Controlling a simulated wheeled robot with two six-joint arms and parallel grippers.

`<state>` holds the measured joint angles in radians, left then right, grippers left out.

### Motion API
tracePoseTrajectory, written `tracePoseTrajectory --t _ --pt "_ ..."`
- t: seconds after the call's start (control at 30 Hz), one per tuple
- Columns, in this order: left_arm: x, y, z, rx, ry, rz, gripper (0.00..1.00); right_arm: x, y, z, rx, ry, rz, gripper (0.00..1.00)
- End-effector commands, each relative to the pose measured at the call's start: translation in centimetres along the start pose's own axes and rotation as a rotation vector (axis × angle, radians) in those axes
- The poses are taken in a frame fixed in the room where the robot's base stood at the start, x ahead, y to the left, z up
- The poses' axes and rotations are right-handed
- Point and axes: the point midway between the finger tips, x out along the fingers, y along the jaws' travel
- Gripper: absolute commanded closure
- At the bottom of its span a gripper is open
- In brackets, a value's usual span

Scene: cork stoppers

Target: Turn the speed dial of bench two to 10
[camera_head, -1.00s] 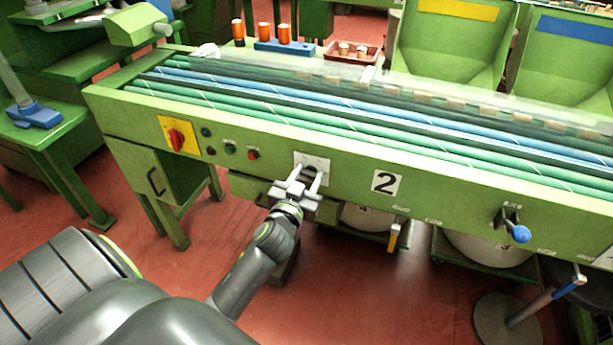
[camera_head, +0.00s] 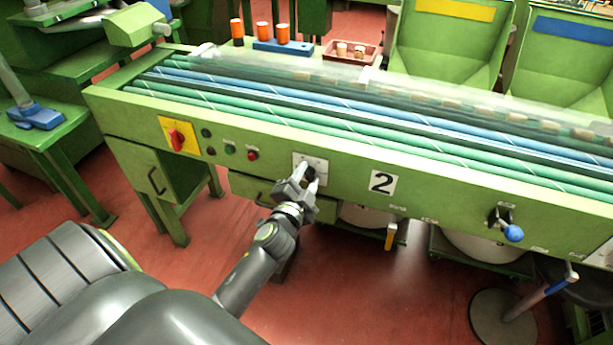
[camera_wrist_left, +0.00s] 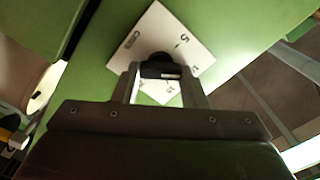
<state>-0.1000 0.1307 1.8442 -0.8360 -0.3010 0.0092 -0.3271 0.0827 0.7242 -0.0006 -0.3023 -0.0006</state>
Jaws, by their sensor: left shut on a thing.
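The speed dial is a small black knob (camera_head: 310,171) on a white scale plate (camera_head: 322,162) on the green front of bench two, left of its number 2 sign (camera_head: 383,182). My left gripper (camera_head: 308,179) is shut on the dial from the front, its fingers on either side of it. The left wrist view shows the black dial (camera_wrist_left: 160,66) between the fingertips and the plate (camera_wrist_left: 187,50) slanted behind it, with a printed 5 and other marks. The pointer's exact reading cannot be told. My right gripper is not in view.
A red switch on a yellow plate (camera_head: 187,146) and small push buttons (camera_head: 230,149) sit left of the dial. A blue-knobbed lever (camera_head: 512,232) juts out at the right. Green and blue belts (camera_head: 330,122) run along the bench top. Red floor lies in front.

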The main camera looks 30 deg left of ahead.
Motion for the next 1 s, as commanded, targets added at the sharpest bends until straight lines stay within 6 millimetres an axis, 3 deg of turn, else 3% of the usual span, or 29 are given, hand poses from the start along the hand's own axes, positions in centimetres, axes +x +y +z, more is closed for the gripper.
tracePoseTrajectory --t 0.3,0.77,0.8,0.97,1.0 --pt "-0.04 0.15 0.06 0.096 -0.001 0.002 0.85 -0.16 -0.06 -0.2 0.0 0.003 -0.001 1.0" --pt "-0.04 0.19 0.1 0.109 -0.002 0.002 0.85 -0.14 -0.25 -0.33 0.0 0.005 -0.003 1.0" --pt "-0.05 0.19 0.1 0.109 -0.002 0.002 0.61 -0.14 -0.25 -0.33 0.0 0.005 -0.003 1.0" --pt "-0.03 0.16 0.07 0.109 -0.001 0.002 0.4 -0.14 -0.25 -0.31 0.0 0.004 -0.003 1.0" --pt "-0.03 0.15 0.06 0.109 -0.001 0.001 0.4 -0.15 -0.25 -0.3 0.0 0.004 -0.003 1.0"
